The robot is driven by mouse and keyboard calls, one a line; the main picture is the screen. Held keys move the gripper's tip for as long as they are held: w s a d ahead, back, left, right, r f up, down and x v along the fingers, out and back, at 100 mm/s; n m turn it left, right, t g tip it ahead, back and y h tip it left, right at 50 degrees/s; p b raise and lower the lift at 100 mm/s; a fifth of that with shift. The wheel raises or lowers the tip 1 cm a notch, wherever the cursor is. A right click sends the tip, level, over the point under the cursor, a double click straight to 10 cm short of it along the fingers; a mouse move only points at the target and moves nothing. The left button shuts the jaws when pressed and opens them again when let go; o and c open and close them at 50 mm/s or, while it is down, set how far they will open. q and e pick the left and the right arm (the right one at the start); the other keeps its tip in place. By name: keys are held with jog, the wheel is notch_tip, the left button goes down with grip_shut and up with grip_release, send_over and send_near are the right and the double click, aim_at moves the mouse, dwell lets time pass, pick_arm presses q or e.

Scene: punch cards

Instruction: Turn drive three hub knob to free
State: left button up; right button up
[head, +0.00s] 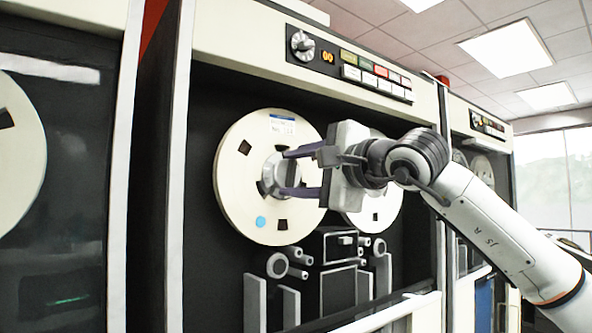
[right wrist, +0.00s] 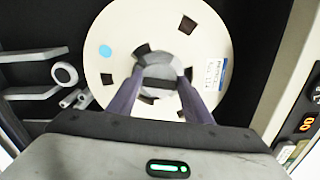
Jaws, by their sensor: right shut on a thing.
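The tape reel (head: 245,205) is a cream disc with dark cut-outs, a white and blue label and a blue dot, mounted upright on the drive's dark front. It also shows in the right wrist view (right wrist: 125,35). The grey hub knob (head: 279,176) is at the reel's centre. My right gripper (head: 285,174) comes from the right, its two purple-grey fingers above and below the hub knob, shut on it. In the right wrist view the fingers (right wrist: 160,95) lie on either side of the hub knob (right wrist: 160,68). My left gripper is not in these views.
A second reel (head: 372,222) is partly hidden behind my right gripper. Rollers and a dark head block (head: 338,247) sit below the reels. A control panel (head: 350,62) with a dial and coloured buttons is above. Neighbouring drives stand on both sides.

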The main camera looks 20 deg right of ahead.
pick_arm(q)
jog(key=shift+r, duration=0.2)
pick_arm(e)
jog(key=shift+n, duration=1)
jog(key=shift+f, duration=0.1)
jog(key=o, duration=1)
jog(key=shift+s, duration=0.1)
pick_arm(q)
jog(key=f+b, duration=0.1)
jog(key=b, duration=0.1)
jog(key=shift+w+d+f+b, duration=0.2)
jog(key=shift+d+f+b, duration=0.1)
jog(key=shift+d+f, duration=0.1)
pick_arm(e)
jog(key=v, duration=1)
jog(key=shift+s, duration=0.1)
